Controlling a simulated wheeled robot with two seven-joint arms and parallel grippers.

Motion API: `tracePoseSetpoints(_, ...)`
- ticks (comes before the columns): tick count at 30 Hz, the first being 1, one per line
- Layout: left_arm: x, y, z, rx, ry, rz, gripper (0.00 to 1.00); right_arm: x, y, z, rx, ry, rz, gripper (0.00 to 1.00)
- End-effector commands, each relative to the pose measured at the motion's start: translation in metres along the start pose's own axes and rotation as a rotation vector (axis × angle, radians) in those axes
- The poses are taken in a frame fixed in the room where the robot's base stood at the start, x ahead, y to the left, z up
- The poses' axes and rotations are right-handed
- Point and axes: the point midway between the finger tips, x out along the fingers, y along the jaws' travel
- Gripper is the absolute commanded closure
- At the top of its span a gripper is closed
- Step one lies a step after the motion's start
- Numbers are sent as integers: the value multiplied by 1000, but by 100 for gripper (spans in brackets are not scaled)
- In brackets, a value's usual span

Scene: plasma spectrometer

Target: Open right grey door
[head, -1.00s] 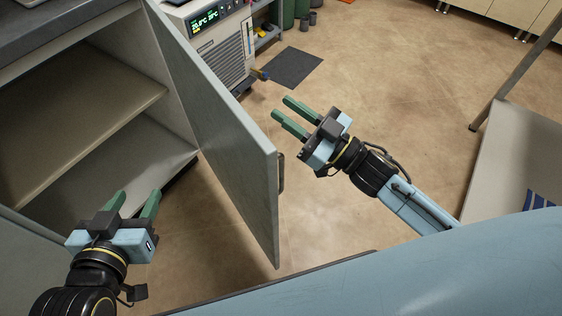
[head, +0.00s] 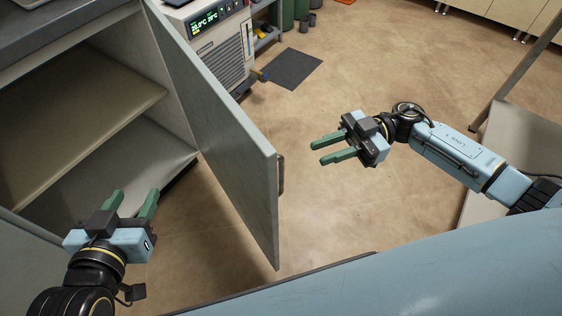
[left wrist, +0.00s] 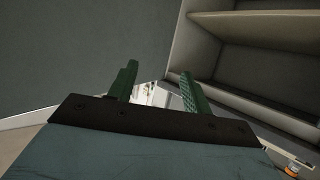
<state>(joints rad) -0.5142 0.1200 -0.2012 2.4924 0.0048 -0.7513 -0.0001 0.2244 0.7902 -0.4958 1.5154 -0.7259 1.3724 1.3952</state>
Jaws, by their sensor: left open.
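The right grey door (head: 222,140) stands swung open from the cabinet in the head view, with a dark handle (head: 281,174) on its outer edge. The cabinet interior behind it shows a shelf (head: 85,115). My left gripper (head: 132,203) is open and empty in front of the cabinet opening, left of the door. Its green fingers (left wrist: 160,90) show apart in the left wrist view. My right gripper (head: 328,149) is on the outer side of the door, to the right of the handle and apart from it. Its green fingers are spread with nothing between them.
A second grey door panel (head: 28,262) is at the lower left. An instrument with a green display (head: 212,48) stands behind the door, near a dark floor mat (head: 291,69). A light bench (head: 520,150) is at the right. The middle floor is clear.

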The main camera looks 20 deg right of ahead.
Motion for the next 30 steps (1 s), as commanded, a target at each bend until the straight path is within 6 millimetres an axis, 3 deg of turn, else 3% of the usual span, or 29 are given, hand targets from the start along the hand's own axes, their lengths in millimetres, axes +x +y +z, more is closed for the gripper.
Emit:
tracePoseSetpoints(6,-4,-4,18,0,-107,-10,51,50,-1,-2,-2,6,-1,74)
tracePoseSetpoints(13,-3,-4,17,0,-96,-9,51,88,0,0,-2,4,0,74)
tracePoseSetpoints(18,-2,-3,14,0,-77,-8,51,100,0,0,-1,3,1,74)
tracePoseSetpoints(27,-2,-3,13,0,-73,-8,51,103,0,0,-1,2,2,74)
tracePoseSetpoints(30,-2,-3,13,0,-73,-8,51,103,0,0,-1,2,2,85)
